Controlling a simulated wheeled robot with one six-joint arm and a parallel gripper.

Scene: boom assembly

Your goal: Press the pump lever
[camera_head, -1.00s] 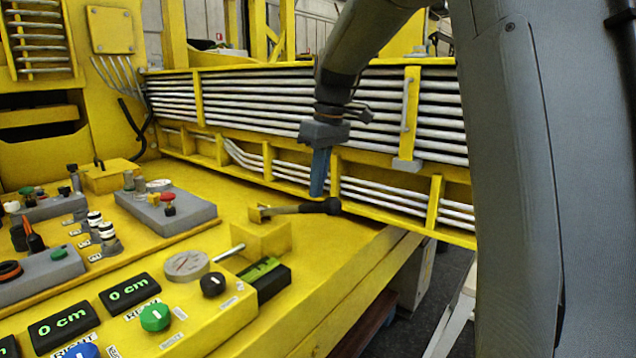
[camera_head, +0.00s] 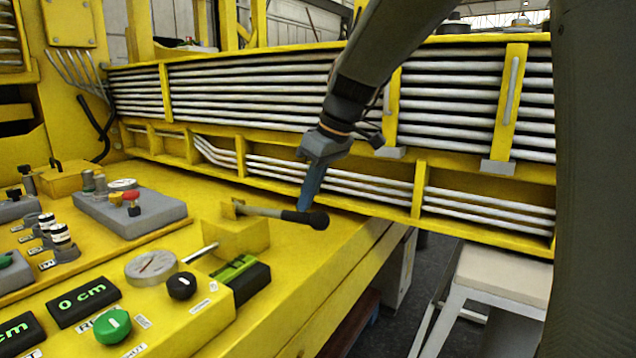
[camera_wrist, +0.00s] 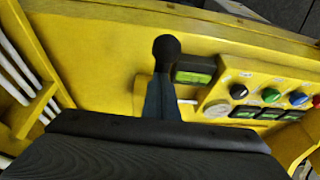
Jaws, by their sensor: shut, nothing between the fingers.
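The pump lever is a dark rod with a round black knob (camera_head: 319,220), lying nearly level, tilted slightly down to the right. My gripper (camera_head: 305,204) has slim blue fingers, shut and empty, pointing down at the handle just left of the knob. Their tips end behind the handle, and I cannot tell whether they touch it. In the wrist view the shut fingers (camera_wrist: 160,98) point towards the knob (camera_wrist: 166,47); they and the wrist housing hide most of the lever.
A round gauge (camera_head: 151,267), a black knob (camera_head: 181,286) and a green knob (camera_head: 113,326) sit left of the lever. A black box with a green display (camera_head: 240,279) is just in front. Yellow framing with metal pipes (camera_head: 270,110) stands behind. A pale stool (camera_head: 500,278) is at right.

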